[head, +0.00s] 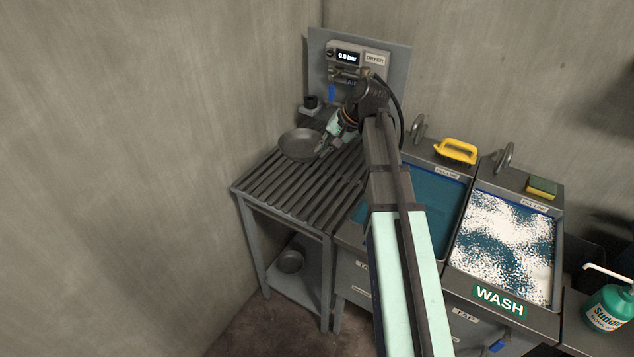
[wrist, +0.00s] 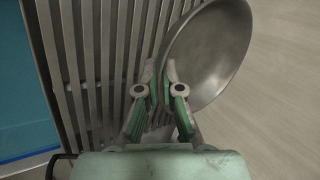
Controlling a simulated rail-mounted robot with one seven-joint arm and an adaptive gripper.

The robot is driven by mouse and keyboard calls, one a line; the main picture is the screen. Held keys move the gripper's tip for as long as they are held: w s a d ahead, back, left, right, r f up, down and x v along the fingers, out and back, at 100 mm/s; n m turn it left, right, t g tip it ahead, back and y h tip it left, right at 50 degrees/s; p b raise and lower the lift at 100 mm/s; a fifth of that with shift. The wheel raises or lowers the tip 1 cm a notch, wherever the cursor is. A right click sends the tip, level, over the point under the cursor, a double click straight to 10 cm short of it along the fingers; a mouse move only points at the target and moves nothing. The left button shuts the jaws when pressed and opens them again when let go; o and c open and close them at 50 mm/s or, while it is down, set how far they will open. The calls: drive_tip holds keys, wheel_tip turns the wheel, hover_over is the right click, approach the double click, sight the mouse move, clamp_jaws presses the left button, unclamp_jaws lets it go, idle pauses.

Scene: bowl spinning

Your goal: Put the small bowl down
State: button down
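The small bowl (head: 299,143), round, grey and metallic, is over the back left of the slatted rack (head: 290,190). In the wrist view the bowl (wrist: 212,50) fills the upper right, with the slats to its left. My gripper (head: 322,146) is at the bowl's right edge in the head view. In the wrist view its two fingertips (wrist: 161,72) are close together with the bowl's rim between them. Whether the bowl's underside touches the slats cannot be told.
Another grey bowl (head: 290,261) sits on the shelf below the rack. A blue-water basin (head: 440,195) and a foamy wash basin (head: 505,245) stand to the right. A yellow-handled brush (head: 456,150) and a sponge (head: 543,187) lie behind them. The rack's front slats are bare.

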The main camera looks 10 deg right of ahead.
wheel_tip(320, 180, down, 15)
drive_tip(key=p, duration=0.3)
drive_tip(key=shift+r, duration=0.1)
idle(0.4)
drive_tip(key=c, duration=1.3)
unclamp_jaws()
drive_tip(key=b+v, duration=0.2)
drive_tip(key=v, duration=1)
drive_tip(key=shift+b, duration=0.35)
